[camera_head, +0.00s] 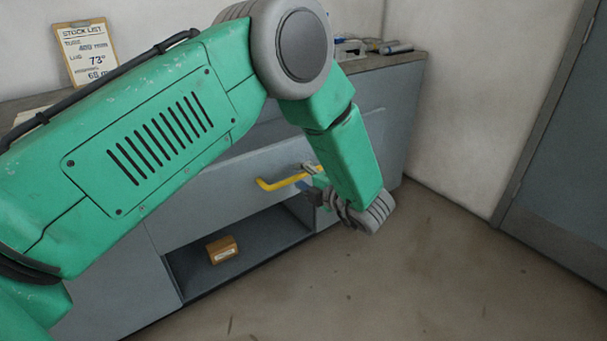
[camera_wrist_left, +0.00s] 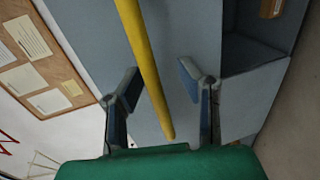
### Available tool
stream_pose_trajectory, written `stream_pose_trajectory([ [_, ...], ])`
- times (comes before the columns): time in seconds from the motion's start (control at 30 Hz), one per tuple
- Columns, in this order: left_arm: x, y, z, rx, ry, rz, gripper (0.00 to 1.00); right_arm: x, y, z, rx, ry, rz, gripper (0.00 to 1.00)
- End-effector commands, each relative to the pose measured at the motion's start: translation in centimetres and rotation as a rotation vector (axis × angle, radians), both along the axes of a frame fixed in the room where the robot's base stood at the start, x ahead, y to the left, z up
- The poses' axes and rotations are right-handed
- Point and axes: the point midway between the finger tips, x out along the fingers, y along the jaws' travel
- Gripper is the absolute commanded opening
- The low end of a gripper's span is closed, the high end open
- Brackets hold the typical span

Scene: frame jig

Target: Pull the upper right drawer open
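The grey drawer front (camera_head: 215,200) with a yellow bar handle (camera_head: 278,183) is in the grey cabinet, partly hidden behind my green left arm. I cannot tell whether it stands slightly out. My left gripper (camera_head: 312,184) is at the handle's right end in the head view. In the left wrist view, the fingers of my left gripper (camera_wrist_left: 160,84) are open, one on each side of the yellow handle (camera_wrist_left: 142,50). Gaps show between the handle and both fingers. I cannot tell how deep the handle sits between them. My right gripper is not in view.
Below the drawer is an open compartment (camera_head: 200,284) with a small brown box (camera_head: 222,250) inside. A stock list clipboard (camera_head: 87,52) leans at the back left of the cabinet top. Bare floor (camera_head: 400,280) lies in front, and a grey-blue door (camera_head: 565,170) is at right.

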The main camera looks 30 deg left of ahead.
Motion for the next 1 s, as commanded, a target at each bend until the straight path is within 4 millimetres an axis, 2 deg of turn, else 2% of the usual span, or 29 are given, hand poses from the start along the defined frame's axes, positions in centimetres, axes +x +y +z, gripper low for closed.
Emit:
stream_pose_trajectory([
  [0.23, 0.2, 0.1, 0.4, 0.002, -0.009, -0.001, 0.33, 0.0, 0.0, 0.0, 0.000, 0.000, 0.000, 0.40],
  [0.37, 0.0, -0.6, 0.6, 0.004, -0.010, -0.003, 0.33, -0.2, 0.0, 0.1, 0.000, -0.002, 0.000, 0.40],
  [0.47, -0.4, -1.9, 0.9, 0.004, -0.011, -0.004, 0.33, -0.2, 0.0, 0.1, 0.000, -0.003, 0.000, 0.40],
  [0.8, -3.1, -8.2, 2.1, 0.002, -0.008, -0.003, 0.33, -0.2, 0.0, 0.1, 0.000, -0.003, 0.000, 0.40],
  [1.0, -4.0, -10.2, 2.5, 0.000, -0.007, 0.000, 0.33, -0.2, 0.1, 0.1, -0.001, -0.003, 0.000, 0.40],
])
